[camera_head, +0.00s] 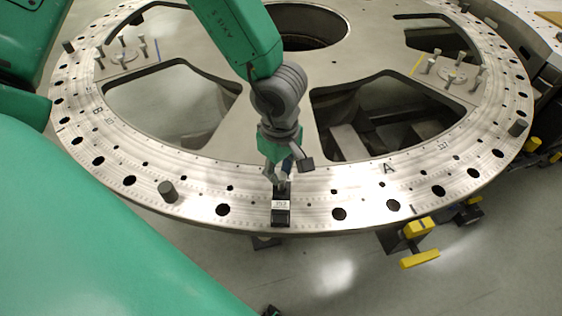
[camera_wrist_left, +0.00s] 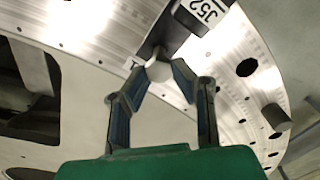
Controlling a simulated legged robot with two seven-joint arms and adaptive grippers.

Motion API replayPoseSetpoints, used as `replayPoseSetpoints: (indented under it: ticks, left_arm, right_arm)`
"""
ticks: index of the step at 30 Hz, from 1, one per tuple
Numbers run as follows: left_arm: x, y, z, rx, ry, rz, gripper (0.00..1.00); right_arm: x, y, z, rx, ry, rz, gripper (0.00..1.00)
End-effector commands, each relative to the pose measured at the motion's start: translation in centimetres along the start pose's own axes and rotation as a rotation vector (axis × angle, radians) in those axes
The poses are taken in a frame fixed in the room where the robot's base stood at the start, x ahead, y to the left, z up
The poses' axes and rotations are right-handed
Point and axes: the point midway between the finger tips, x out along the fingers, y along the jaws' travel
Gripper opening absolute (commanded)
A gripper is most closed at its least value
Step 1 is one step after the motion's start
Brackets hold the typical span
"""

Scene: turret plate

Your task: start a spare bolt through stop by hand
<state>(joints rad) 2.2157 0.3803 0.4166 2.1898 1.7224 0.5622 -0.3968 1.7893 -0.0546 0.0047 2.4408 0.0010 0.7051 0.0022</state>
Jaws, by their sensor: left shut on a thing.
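The stop is a dark block with a white label reading 352 (camera_head: 281,213), at the near rim of the turret plate (camera_head: 330,181). It also shows at the top of the left wrist view (camera_wrist_left: 176,32), its label turned. My left gripper (camera_head: 280,186) is above the plate, right at the inner end of the stop. In the left wrist view its two fingers are closed on a pale round piece, which looks like the bolt's head (camera_wrist_left: 158,71). The bolt's shank is hidden, so I cannot tell whether it is in the stop. My right gripper is not in view.
Grey pegs (camera_head: 168,191) stand on the rim, and several dark holes run along it. Clusters of upright pins stand at the upper left (camera_head: 124,55) and upper right (camera_head: 452,75). A yellow-handled clamp (camera_head: 419,257) is below the rim. Large openings cut the plate.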

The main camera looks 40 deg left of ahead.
Motion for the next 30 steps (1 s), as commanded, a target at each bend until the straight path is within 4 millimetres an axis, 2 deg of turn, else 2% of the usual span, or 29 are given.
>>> replayPoseSetpoints:
  ticks: [14,30]
  left_arm:
    - [0.1,0.0,0.0,0.0,0.0,0.0,0.0]
    - [1.1,0.0,0.1,0.0,0.0,0.0,0.0]
  right_arm:
    - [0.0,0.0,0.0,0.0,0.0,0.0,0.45]
    - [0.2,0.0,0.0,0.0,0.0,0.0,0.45]
